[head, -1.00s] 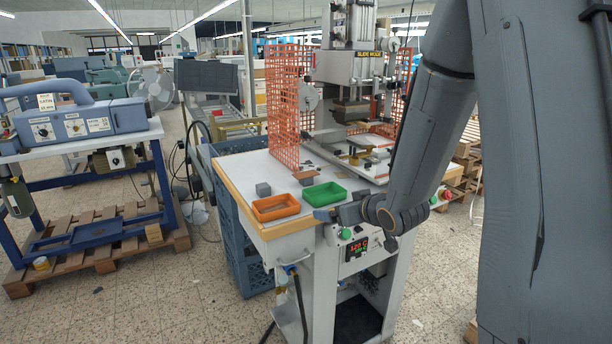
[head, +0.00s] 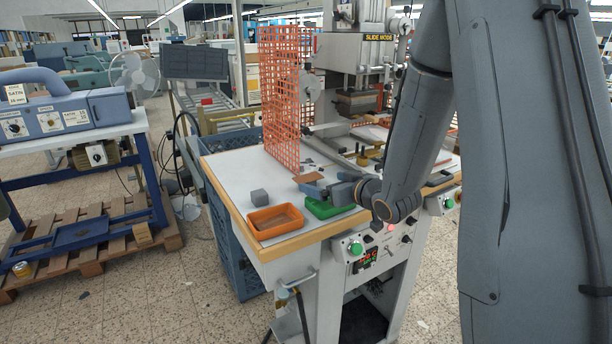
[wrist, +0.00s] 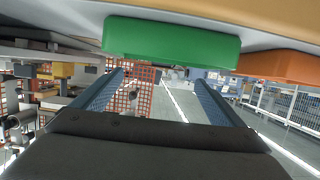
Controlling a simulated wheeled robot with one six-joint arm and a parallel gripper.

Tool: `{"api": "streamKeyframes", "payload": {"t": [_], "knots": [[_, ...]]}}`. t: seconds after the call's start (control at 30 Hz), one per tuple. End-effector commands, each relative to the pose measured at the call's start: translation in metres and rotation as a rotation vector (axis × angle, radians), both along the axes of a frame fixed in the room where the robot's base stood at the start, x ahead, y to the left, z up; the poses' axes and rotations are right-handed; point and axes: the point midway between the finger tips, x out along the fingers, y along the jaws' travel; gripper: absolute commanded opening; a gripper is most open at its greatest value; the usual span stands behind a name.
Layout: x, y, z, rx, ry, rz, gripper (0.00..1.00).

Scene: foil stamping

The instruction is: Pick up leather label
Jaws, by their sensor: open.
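A small flat brown piece (head: 308,177), which looks like the leather label, lies on the white table top near the orange mesh guard in the head view. My gripper (head: 322,185) is above the green tray (head: 322,209), its fingers close to the brown piece in the picture. I cannot tell the height gap. In the wrist view, my two blue-grey fingers (wrist: 160,88) are spread apart with nothing between them. The green tray (wrist: 172,43) shows above them, and I cannot make out the label there.
The orange mesh guard (head: 281,95) and the stamping press (head: 357,101) stand behind. Bare white table top lies around the cube.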

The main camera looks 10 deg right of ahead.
Motion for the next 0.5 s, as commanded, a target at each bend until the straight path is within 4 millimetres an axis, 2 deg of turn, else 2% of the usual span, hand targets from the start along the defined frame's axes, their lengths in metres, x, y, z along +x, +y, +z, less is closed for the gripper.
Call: {"api": "streamKeyframes", "payload": {"t": [0.5], "knots": [[0.050, 0.020, -0.013, -0.001, 0.001, 0.001, 0.92]]}}
